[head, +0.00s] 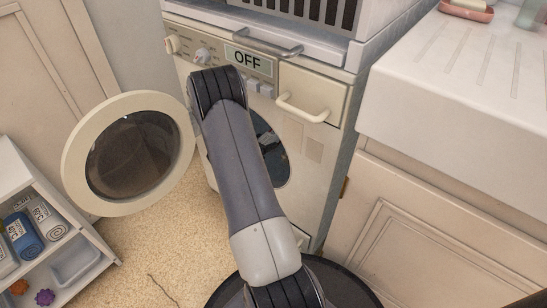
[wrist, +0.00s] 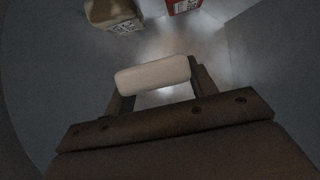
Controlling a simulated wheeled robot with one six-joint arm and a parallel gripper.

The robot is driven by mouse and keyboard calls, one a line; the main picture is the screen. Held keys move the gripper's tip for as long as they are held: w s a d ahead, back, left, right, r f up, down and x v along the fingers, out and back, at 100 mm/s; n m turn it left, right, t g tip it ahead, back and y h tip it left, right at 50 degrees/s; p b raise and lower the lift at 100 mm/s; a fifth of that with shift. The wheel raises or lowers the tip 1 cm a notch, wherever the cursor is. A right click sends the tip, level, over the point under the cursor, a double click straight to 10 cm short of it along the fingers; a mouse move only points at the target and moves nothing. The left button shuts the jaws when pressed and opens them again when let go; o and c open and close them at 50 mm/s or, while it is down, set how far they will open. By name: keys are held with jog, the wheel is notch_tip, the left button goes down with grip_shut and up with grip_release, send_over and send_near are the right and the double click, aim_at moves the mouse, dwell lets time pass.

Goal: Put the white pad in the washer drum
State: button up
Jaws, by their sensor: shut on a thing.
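The white pad (wrist: 153,76) is held between the two fingers of my gripper (wrist: 158,84) in the wrist view. The pad is pale, rounded and short. My gripper is shut on it, inside a dark, curved grey space that looks like the drum (wrist: 50,60). In the head view the washer (head: 312,158) stands with its round door (head: 72,160) swung open to the left. My arm reaches to the door opening (head: 272,150) and covers much of it. My gripper and the pad are hidden there.
In the wrist view a beige item with printing (wrist: 112,14) and a red item (wrist: 184,5) lie beyond the pad. In the head view, a shelf with rolled cloths (head: 24,240) stands lower left, and a white sink (head: 465,90) is at right. The washer display reads OFF.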

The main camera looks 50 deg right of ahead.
notch_tip(320, 180, down, 9)
jog(key=b, duration=0.3)
jog(key=shift+b, duration=0.4)
jog(key=shift+f+b, duration=0.45)
jog(key=shift+f, duration=0.15)
jog(key=o, duration=0.9)
jog(key=shift+o, duration=0.2)
jog(key=shift+r, duration=0.15)
jog(key=shift+r+p, duration=0.4)
jog(key=shift+p, duration=0.05)
jog(key=w+p+v, duration=0.1)
jog(key=p+v, duration=0.3)
jog(key=v, duration=0.8)
jog(key=shift+s, duration=0.45)
